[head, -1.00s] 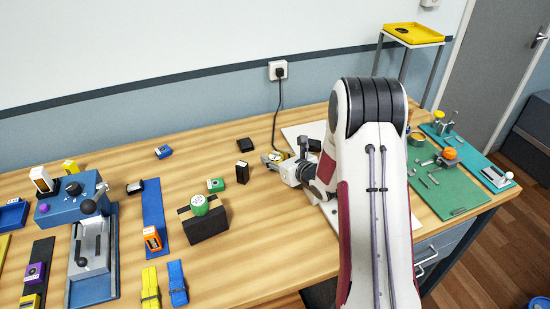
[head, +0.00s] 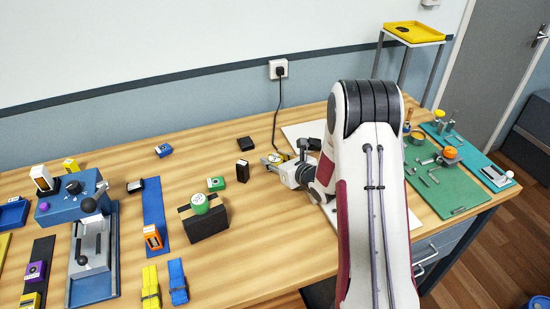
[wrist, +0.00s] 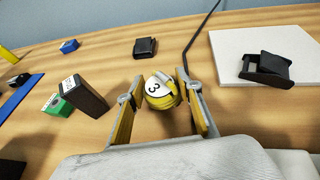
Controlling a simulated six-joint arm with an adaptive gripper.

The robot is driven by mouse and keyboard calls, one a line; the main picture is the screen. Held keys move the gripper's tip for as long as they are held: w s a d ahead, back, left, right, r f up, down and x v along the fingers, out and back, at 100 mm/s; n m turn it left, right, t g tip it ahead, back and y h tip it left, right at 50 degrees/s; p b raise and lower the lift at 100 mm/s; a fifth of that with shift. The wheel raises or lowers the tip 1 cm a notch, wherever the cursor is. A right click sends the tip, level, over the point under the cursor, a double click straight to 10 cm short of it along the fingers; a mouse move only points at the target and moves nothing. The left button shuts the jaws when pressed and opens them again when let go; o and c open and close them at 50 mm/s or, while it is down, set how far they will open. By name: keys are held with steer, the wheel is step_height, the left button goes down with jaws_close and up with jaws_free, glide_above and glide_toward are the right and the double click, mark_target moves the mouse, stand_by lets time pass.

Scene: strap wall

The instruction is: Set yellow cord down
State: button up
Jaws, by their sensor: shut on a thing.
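The yellow cord (wrist: 162,92) is a small coil with a round white face marked 3. It sits between the two fingers of my gripper (wrist: 160,98) in the wrist view. My gripper is shut on it, with a finger along each side. In the head view my gripper (head: 275,161) is low over the wooden table, and the cord (head: 282,157) is a small yellow patch mostly hidden by the fingers. I cannot tell whether the cord touches the table.
A black box (head: 243,170) stands just left of my gripper, beside a green-cased item (head: 216,184). A flat black case (head: 245,143) lies behind. A white board (wrist: 230,62) with a black buckle (wrist: 266,69) is to the right. A black cable (wrist: 195,40) runs behind.

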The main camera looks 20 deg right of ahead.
steer(key=shift+d+f, duration=0.1)
steer(key=shift+d, duration=0.05)
steer(key=o, duration=1.1)
steer(key=shift+d, duration=0.1)
steer(key=shift+s+r, duration=0.1)
steer(key=shift+r, duration=0.65)
steer(key=v, duration=1.1)
steer(key=shift+s+r, duration=0.15)
steer(key=shift+s, duration=0.2)
steer(key=shift+r, duration=0.1)
